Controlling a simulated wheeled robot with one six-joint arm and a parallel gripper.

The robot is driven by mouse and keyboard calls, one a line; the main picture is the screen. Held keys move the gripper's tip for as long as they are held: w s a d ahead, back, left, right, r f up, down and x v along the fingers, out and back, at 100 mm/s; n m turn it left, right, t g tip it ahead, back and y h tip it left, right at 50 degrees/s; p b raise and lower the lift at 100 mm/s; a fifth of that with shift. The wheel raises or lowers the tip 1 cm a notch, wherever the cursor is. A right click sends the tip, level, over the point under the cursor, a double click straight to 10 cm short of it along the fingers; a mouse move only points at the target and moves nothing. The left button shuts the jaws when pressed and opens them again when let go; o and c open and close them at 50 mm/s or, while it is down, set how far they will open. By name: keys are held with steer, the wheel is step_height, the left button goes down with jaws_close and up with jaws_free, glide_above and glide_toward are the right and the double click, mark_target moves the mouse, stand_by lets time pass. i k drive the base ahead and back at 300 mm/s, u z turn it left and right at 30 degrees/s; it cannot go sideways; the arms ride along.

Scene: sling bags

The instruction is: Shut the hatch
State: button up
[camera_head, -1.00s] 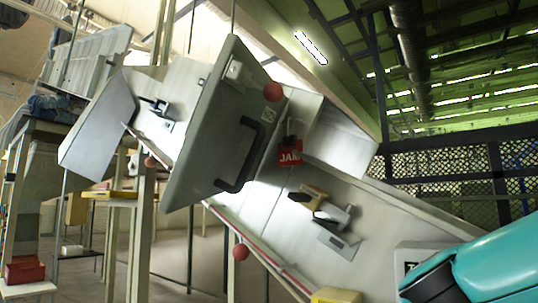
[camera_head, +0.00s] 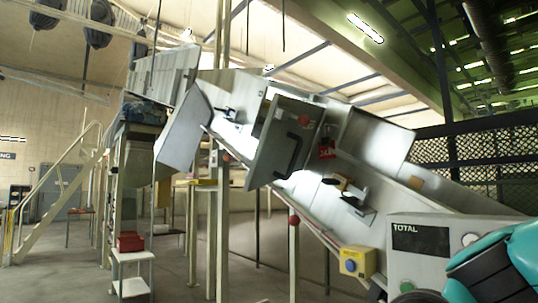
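A grey hatch panel (camera_head: 268,152) with a black bar handle (camera_head: 294,152) and a red knob stands swung up and out from the sloping metal chute (camera_head: 375,195). It is open. A second grey panel (camera_head: 182,135) also stands out from the chute, further up to the left; I cannot tell which of the two the task means. Part of my teal and black arm (camera_head: 495,268) shows at the bottom right, well apart from both panels. My gripper is out of view.
A grey box marked TOTAL (camera_head: 421,242) and a yellow box with a button (camera_head: 357,262) sit at the lower right. Posts stand under the chute. A white stand (camera_head: 132,257) holds a red box (camera_head: 130,241). The floor at the lower left looks open.

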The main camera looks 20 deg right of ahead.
mark_target(281, 150)
steer(key=u, duration=1.3)
steer(key=i, duration=0.75)
steer(key=z, duration=2.05)
